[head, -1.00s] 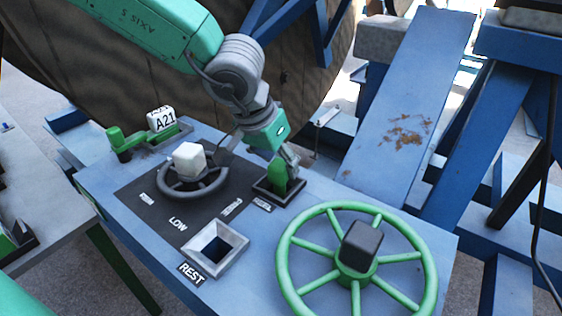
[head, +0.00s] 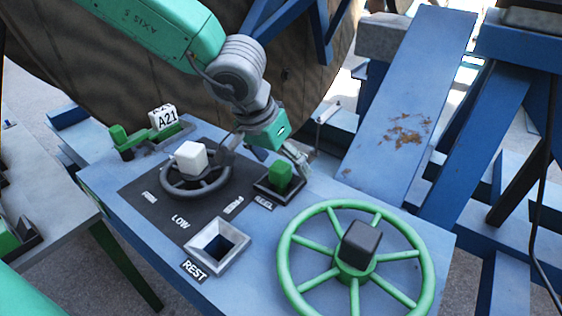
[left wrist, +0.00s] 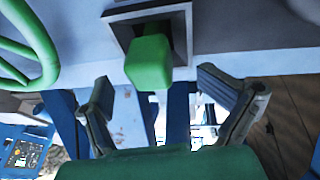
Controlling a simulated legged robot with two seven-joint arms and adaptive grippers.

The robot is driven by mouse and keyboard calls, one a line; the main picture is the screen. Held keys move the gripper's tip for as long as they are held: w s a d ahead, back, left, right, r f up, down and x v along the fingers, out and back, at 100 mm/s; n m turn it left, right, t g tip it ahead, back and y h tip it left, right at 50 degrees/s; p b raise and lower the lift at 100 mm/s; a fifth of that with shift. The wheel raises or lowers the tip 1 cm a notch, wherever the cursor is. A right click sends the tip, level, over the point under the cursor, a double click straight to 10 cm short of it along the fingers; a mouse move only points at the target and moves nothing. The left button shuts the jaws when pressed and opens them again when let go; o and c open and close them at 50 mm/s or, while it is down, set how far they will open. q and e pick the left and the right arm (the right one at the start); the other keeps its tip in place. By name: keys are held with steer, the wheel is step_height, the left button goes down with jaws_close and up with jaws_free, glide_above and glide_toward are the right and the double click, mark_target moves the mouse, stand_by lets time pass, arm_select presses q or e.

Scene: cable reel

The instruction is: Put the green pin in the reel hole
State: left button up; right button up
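The green pin (head: 280,174) stands in the dark square socket (head: 267,188) by the label REEL, its blocky top sticking out. The left wrist view shows the pin (left wrist: 149,62) standing in the dark-rimmed socket (left wrist: 187,30). My left gripper (head: 279,153) is just above and behind the pin. In the left wrist view its two fingers (left wrist: 158,92) are spread wide, apart from the pin, with nothing between them. The pin's lower part is hidden inside the socket. My right gripper is not in view.
The square REST socket (head: 219,247) is empty. A white-topped dark handwheel (head: 192,177) is left of the pin, and a large green handwheel (head: 357,262) is at right. An A21 block (head: 165,119) and a small green part (head: 124,140) sit at the panel's back left.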

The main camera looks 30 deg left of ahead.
arm_select(q)
steer(key=v, duration=1.2)
steer(key=shift+f, duration=0.1)
stand_by(0.4)
